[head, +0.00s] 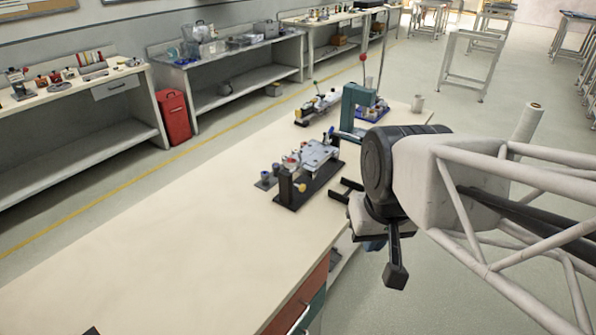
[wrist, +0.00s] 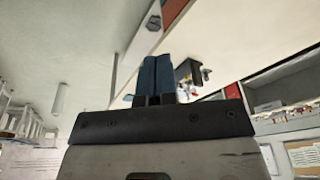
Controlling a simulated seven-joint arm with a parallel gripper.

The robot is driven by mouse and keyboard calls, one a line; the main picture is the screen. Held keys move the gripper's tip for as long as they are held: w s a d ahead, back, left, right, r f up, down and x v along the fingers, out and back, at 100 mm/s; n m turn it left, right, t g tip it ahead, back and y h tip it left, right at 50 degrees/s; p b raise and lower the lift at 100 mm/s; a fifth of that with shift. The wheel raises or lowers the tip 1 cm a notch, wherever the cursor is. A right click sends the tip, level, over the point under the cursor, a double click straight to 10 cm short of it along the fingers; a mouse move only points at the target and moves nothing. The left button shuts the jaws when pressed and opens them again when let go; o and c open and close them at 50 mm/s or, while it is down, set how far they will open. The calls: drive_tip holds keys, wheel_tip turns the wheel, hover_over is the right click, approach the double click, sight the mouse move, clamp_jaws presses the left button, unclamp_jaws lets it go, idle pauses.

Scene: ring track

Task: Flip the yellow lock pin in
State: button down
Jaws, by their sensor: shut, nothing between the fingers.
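A grey metal plate (head: 313,154) lies on top of the fixture. My gripper, with blue fingers (wrist: 156,72) in the wrist view, is shut and empty. It is to the right of the fixture, by the table edge, apart from the pin. In the wrist view, part of the equipment is hidden behind the fingers.
A teal upright press (head: 356,104) and another small fixture (head: 317,106) stand behind the ring track fixture. A red bin (head: 174,117) stands on the floor at left.

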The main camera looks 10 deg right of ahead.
sight(304, 189)
drive_tip(key=w+a+f+m+g+y, duration=0.1)
drive_tip(key=w+a+f+m+y, duration=0.1)
drive_tip(key=w+f+m+y, duration=0.5)
drive_tip(key=w+a+f+m+g+y, duration=0.1)
drive_tip(key=w+a+f+m+y, duration=0.1)
drive_tip(key=w+f+m+y, duration=0.45)
drive_tip(key=w+d+f+m+t, duration=0.4)
drive_tip(key=w+d+m+t, duration=0.1)
drive_tip(key=w, duration=0.3)
drive_tip(key=w+d+f+m+t, duration=0.5)
drive_tip(key=w+d+m+t, duration=0.1)
drive_tip(key=w+d+m, duration=0.1)
drive_tip(key=shift+w+d+t, duration=0.2)
drive_tip(key=shift+w+t, duration=0.1)
drive_tip(key=shift+w, duration=0.35)
drive_tip(key=shift+w+a+f, duration=0.1)
drive_tip(key=shift+w+a, duration=0.05)
drive_tip(key=x, duration=1.2)
drive_tip(key=shift+f, duration=0.15)
drive_tip(key=shift+h+x, duration=0.25)
drive_tip(key=shift+x, duration=0.55)
